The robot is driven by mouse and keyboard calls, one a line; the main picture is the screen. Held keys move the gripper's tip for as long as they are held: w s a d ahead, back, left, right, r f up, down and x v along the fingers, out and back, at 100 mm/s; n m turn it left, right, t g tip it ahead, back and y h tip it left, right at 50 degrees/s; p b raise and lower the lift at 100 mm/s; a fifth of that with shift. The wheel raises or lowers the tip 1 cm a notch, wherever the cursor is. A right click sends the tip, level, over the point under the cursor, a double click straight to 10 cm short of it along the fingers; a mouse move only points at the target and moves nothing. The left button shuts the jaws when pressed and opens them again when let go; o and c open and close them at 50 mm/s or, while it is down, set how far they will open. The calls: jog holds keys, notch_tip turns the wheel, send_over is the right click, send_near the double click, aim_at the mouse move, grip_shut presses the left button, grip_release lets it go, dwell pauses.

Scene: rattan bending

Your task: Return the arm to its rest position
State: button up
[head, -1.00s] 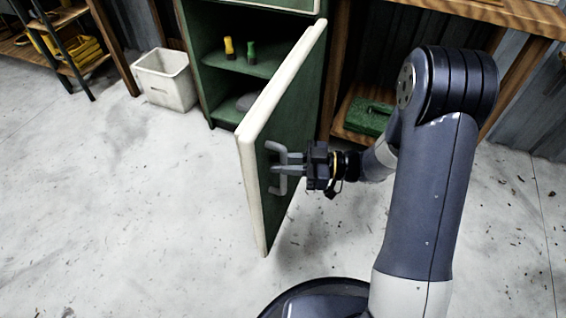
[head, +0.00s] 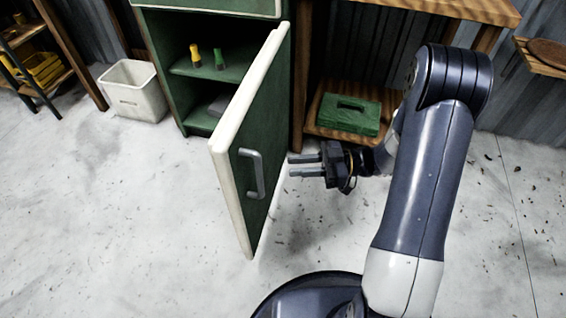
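My gripper (head: 291,167) is open and empty, with its two fingers pointing left. It is just right of the grey door handle (head: 252,173) and apart from it. My arm reaches up from my base at the lower right, and bends down to the gripper. The green and cream cabinet door (head: 241,137) stands wide open, swung out toward me.
The green cabinet (head: 207,23) holds a yellow-handled tool (head: 195,54) and a green-handled tool (head: 219,58). A white bin (head: 137,92) stands left. A green box (head: 349,115) sits on a low wooden shelf behind my gripper. The left floor is clear.

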aim_at(256, 169)
jog(key=shift+d, duration=0.4)
jog(key=shift+a, duration=0.15)
jog(key=a, duration=0.3)
jog(key=a+b, duration=0.1)
jog(key=a, duration=0.3)
jog(key=s+a+b, duration=0.1)
jog(key=a, duration=0.2)
jog(key=shift+a+f, duration=0.1)
jog(key=shift+a, duration=0.05)
jog(key=shift+a+b, duration=0.3)
jog(key=shift+a, duration=0.1)
